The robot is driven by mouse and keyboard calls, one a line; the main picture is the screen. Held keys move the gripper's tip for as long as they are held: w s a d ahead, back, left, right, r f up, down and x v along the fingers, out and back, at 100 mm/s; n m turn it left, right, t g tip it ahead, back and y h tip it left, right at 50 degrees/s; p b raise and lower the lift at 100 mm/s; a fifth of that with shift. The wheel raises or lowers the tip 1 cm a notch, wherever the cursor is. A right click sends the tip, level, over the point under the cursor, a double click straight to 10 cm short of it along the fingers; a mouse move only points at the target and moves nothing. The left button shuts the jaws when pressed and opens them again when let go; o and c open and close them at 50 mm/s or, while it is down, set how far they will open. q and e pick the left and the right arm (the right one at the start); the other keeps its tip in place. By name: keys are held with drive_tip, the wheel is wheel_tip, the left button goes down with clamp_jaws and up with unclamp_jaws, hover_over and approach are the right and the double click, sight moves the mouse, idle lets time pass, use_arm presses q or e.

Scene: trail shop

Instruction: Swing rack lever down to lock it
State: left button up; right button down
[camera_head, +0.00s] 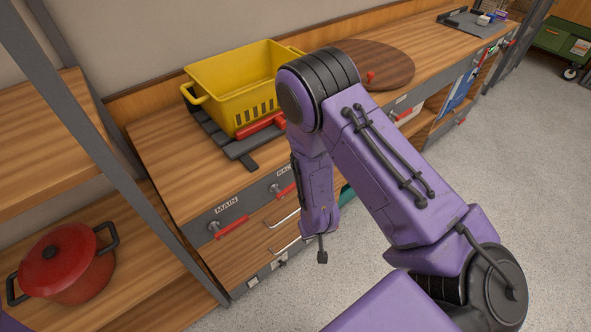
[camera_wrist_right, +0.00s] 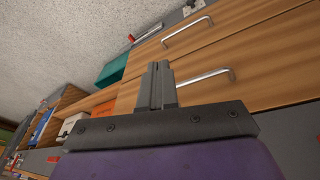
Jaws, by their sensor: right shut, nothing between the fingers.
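The front panel below the counter carries red-gripped levers. One lever (camera_head: 232,228) is under a MAIN label and sticks out to the right of its pivot. A second lever (camera_head: 287,189) sits farther right under a label that my arm partly covers, so I cannot read it fully. It also sticks out sideways, and its right end is near my arm. My right gripper (camera_head: 321,257) hangs in front of the drawers, below and right of the second lever, apart from it. In the wrist view the right gripper (camera_wrist_right: 161,84) has its fingers together and empty, pointing toward the drawer fronts. My left gripper is not in view.
A yellow crate (camera_head: 232,84) stands on a dark rack on the counter, with a red handle (camera_head: 262,127) in front. A round wooden board (camera_head: 385,62) lies behind my arm. Drawer handles (camera_wrist_right: 204,77) jut out near the gripper. A red pot (camera_head: 65,262) sits on the left shelf.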

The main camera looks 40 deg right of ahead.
sight(294, 183)
drive_tip(key=w+r+n+g, duration=0.1)
drive_tip(key=w+r+n, duration=0.1)
drive_tip(key=w+r, duration=0.45)
drive_tip(key=w+r+n, duration=0.1)
drive_tip(key=w+r, duration=0.2)
drive_tip(key=r, duration=0.6)
drive_tip(key=w+r+n+g, duration=0.1)
drive_tip(key=w+r+n, duration=0.1)
drive_tip(key=w+r, duration=0.45)
drive_tip(key=f, duration=0.4)
drive_tip(key=d+f, duration=0.1)
drive_tip(key=f, duration=0.3)
drive_tip(key=s+d+f, duration=0.1)
drive_tip(key=f, duration=0.3)
drive_tip(key=shift+s+d+f+p, duration=0.1)
drive_tip(key=shift+f+p, duration=0.1)
drive_tip(key=shift+p, duration=0.15)
